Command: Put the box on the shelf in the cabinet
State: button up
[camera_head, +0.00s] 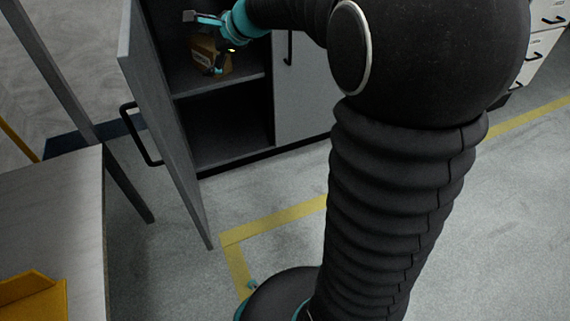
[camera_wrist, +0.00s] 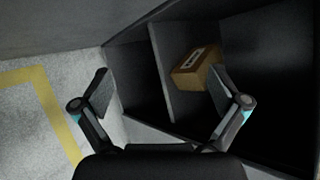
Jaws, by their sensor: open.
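The cabinet (camera_head: 205,160) stands at the back with its left door (camera_head: 165,110) swung open. The brown cardboard box (camera_head: 207,55) with a pale label rests on the shelf (camera_head: 222,84) inside it. In the wrist view the box (camera_wrist: 197,68) sits on the shelf (camera_wrist: 173,65), partly behind the right finger. My gripper (camera_head: 204,45) is in front of the cabinet opening by the box and partly covers it. In the wrist view my gripper (camera_wrist: 168,95) has its fingers wide apart with nothing between them.
A table (camera_head: 60,225) with a yellow-orange bin (camera_head: 35,297) is at the left. The right cabinet door (camera_head: 300,90) is shut. A white drawer unit (camera_head: 540,45) stands at the far right. Yellow tape (camera_head: 275,217) marks the floor; the floor before the cabinet is clear.

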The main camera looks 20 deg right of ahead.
jog(key=s+a+f+n+g+h, duration=0.1)
jog(key=s+n+g+h, duration=0.1)
jog(key=s+n, duration=1.1)
jog(key=s+d+f+n+h, duration=0.2)
jog(key=s+f, duration=0.1)
jog(key=s, duration=0.7)
jog(key=s+d+f+n+g+h, duration=0.1)
jog(key=s+d+f+n+h, duration=0.1)
jog(key=s, duration=0.9)
jog(key=shift+s+d+f+n, duration=0.15)
jog(key=shift+d+f+n, duration=0.45)
jog(key=shift+d, duration=0.2)
